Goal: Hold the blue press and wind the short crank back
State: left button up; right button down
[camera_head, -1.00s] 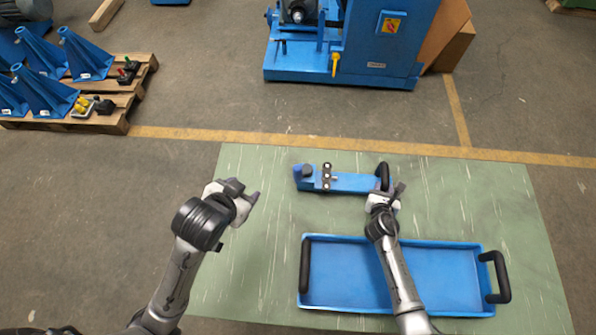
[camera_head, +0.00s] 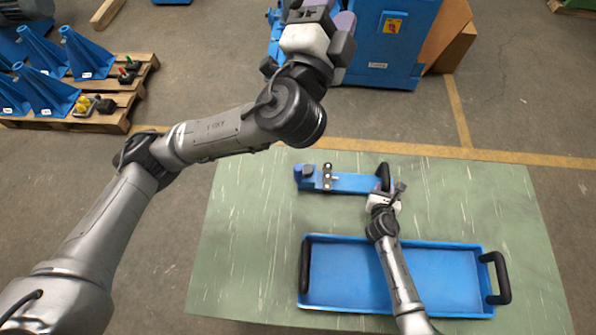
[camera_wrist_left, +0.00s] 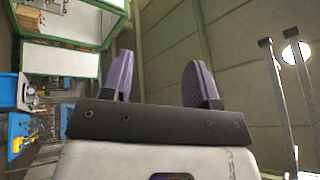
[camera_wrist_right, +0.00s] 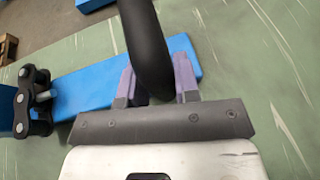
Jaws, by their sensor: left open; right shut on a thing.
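The blue press (camera_head: 350,182) lies flat on the green mat, with a dark chain piece (camera_head: 327,177) across its left part and a dark knob (camera_head: 308,171) at its left end. My right gripper (camera_head: 384,195) is shut on the black upright handle (camera_wrist_right: 148,45) at the press's right end. The chain piece (camera_wrist_right: 33,100) also shows in the right wrist view. My left gripper (camera_head: 318,12) is raised high, in front of the blue machine, and empty. Its fingers (camera_wrist_left: 160,82) stand apart in the left wrist view. I cannot make out which part is the short crank.
A blue tray (camera_head: 345,302) with black end handles lies under my right forearm. The green mat (camera_head: 245,230) is clear at left. Beyond it stand a blue machine (camera_head: 385,72) and brown panels. A pallet (camera_head: 122,122) with blue cones is at the upper left.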

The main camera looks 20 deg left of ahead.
pick_arm(q)
jog(key=w+d+f+m+g+h, duration=0.15)
jog(key=d+m+h, duration=0.25)
jog(key=m+h, duration=0.55)
jog(key=s+d+m+g+h, duration=0.1)
jog(key=d+m+g+h, duration=0.35)
jog(key=m, duration=0.85)
jog(key=m+g+y, duration=1.5)
jog(key=m+g, duration=0.1)
jog(key=m, duration=1.9)
send_over(298, 173)
jog(key=w, duration=0.1)
jog(key=f, duration=3.5)
jog(key=shift+w+a, duration=0.1)
jog(key=shift+w, duration=0.1)
jog(key=shift+s+a+m, duration=0.1)
jog(key=shift+a+m, duration=0.05)
jog(key=shift+m, duration=0.6)
jog(key=shift+f, duration=0.4)
notch_tip(298, 173, down, 11)
jog(key=shift+f, duration=0.15)
